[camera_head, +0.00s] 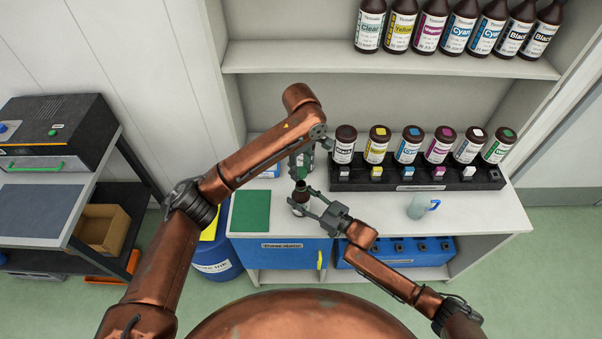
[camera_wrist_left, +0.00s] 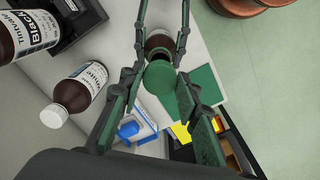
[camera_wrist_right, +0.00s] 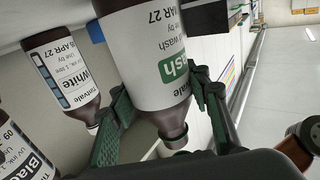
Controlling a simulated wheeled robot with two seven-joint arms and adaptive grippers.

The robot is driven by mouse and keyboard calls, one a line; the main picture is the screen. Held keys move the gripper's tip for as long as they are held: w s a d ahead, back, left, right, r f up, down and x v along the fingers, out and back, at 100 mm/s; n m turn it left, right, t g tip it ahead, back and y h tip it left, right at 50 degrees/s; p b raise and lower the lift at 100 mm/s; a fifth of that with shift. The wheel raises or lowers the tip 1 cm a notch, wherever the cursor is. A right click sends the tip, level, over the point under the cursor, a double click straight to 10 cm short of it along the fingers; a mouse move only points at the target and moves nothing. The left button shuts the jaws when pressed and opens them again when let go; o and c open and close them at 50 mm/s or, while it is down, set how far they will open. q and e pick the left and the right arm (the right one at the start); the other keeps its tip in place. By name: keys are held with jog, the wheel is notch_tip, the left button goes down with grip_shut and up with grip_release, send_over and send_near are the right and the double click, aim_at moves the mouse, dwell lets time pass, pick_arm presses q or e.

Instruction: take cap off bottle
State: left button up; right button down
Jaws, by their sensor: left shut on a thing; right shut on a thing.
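The brown wash bottle (camera_head: 301,195) stands over the bench, held by my right gripper (camera_head: 312,203). In the right wrist view its white label with a green "Wash" band (camera_wrist_right: 150,50) is between the fingers. Its dark neck (camera_wrist_right: 173,132) is bare, without a cap. My left gripper (camera_head: 299,172) is just above the bottle, pointing down. In the left wrist view its fingers are shut on a green cap (camera_wrist_left: 160,78). The bottle's top (camera_wrist_left: 159,42) shows beyond the cap, apart from it. The cap is hardly visible in the head view.
A white-capped bottle (camera_wrist_left: 75,95) stands close to my left gripper. A black rack (camera_head: 430,184) with several bottles is at the back right. A green mat (camera_head: 251,211) lies at left.

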jog(key=c, duration=1)
grip_release()
